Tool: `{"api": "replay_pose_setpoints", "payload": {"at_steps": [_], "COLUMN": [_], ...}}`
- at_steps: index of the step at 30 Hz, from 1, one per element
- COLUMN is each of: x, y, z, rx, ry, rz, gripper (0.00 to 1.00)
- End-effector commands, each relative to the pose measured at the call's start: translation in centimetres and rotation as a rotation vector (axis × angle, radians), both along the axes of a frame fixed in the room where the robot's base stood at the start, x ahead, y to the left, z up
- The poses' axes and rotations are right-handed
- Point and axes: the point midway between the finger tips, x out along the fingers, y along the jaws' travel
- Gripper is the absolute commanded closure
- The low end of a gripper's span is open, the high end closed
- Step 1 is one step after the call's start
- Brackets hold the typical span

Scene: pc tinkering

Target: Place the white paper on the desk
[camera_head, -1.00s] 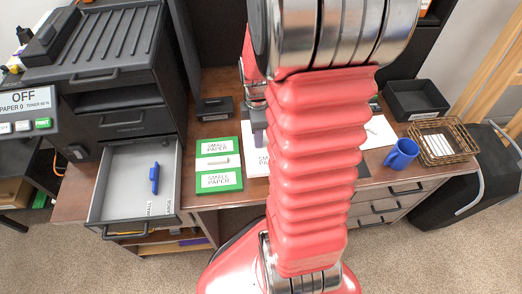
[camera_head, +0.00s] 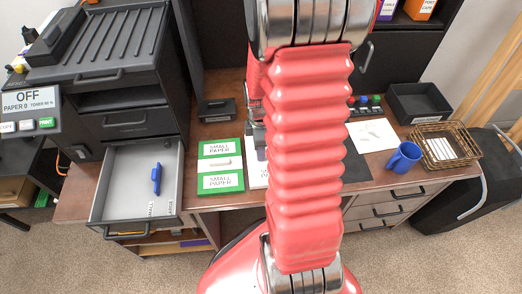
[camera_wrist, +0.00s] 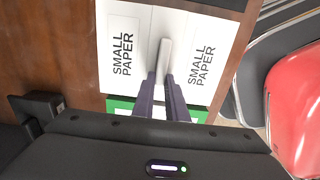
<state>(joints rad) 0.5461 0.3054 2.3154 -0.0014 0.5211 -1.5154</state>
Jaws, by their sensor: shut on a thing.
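The white paper (camera_wrist: 145,30) is a flat white pack with two SMALL PAPER labels and a pale raised handle. It fills the upper middle of the wrist view. My gripper (camera_wrist: 162,82) is shut on the handle. In the head view, a strip of the white paper (camera_head: 257,176) shows beside my arm, right of the green pack; my arm hides the rest. The brown desk (camera_head: 224,82) lies beneath. I cannot tell whether the paper touches it.
The green small-paper pack (camera_head: 222,168) lies left of the white paper. An open grey drawer (camera_head: 125,185) holds a blue object (camera_head: 156,179). A blue mug (camera_head: 404,157), wire basket (camera_head: 447,145) and black tray (camera_head: 419,103) occupy the right of the desk. The printer (camera_head: 110,50) stands left.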

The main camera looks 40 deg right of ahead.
Motion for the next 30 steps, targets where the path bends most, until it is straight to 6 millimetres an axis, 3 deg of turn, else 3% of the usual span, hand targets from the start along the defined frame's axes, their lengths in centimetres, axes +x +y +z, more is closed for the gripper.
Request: {"api": "replay_pose_setpoints", "payload": {"at_steps": [12, 13, 20, 30], "x": [0.01, -0.01, -0.01, -0.01], "y": [-0.06, -0.04, -0.04, -0.04], "z": [-0.51, -0.54, -0.52, -0.35], "rx": [-0.001, 0.0, 0.0, -0.001], "ry": [-0.001, 0.0, 0.0, -0.001], "rz": [-0.001, -0.001, -0.001, -0.001], "gripper": [1.0, 0.86, 0.7, 0.69]}}
